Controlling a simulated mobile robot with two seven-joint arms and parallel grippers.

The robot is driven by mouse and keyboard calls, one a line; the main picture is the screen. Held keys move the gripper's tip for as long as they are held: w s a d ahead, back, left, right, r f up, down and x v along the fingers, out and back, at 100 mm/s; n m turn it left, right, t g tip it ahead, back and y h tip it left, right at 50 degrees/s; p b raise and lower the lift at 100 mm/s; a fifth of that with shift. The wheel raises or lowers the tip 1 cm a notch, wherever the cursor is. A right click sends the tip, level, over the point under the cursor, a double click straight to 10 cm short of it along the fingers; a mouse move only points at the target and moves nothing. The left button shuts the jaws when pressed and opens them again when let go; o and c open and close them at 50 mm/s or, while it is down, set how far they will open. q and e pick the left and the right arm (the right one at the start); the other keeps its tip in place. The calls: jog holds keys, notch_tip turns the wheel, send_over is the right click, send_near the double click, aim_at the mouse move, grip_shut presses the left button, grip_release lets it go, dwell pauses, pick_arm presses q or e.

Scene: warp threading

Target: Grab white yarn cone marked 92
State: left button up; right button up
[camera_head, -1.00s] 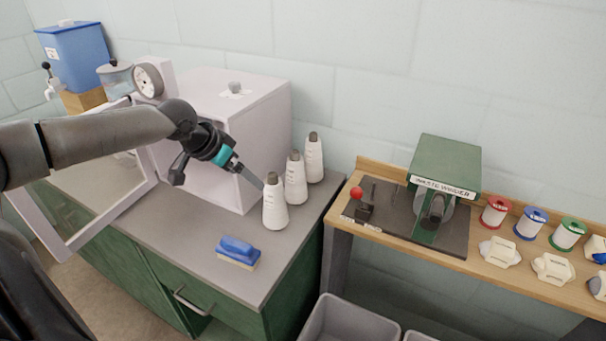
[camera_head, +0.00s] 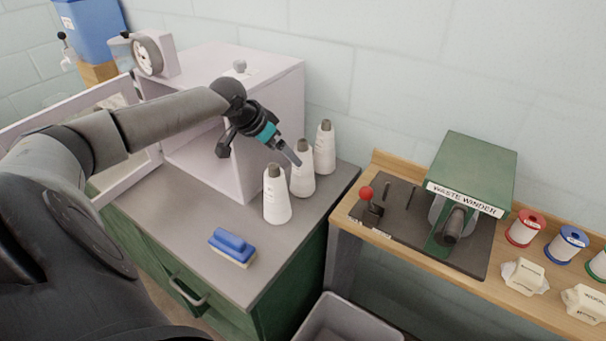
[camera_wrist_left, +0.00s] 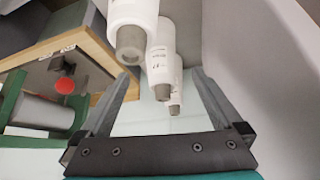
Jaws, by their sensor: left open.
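Three white yarn cones with grey-brown tips stand upright in a row on the grey counter: a front one (camera_head: 277,198), a middle one (camera_head: 303,180) and a back one (camera_head: 325,152). Their markings are too small to read, so I cannot tell which is 92. My left gripper (camera_head: 296,160) is open, its fingers by the upper part of the middle cone. In the left wrist view the cones appear upside down, the nearest (camera_wrist_left: 133,18) at the top and the others (camera_wrist_left: 160,65) (camera_wrist_left: 175,88) between the open fingers (camera_wrist_left: 163,78). My right gripper is not in view.
A pale open-doored cabinet (camera_head: 245,85) stands left of the cones. A blue brush (camera_head: 232,246) lies on the counter (camera_head: 200,205) in front. A wooden bench (camera_head: 385,238) with a green waste winder (camera_head: 470,175) is at right. A grey bin (camera_head: 345,322) stands below.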

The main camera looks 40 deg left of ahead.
aim_at(303, 167)
pick_arm(q)
jog(key=shift+b+x, duration=1.15)
jog(key=shift+x, duration=4.25)
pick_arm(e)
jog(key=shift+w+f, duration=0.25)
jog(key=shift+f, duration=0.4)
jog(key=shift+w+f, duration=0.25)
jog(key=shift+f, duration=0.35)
pick_arm(q)
jog(key=shift+c, duration=0.2)
jog(key=c, duration=1.5)
jog(key=shift+c, duration=0.2)
jog(key=shift+r, duration=0.15)
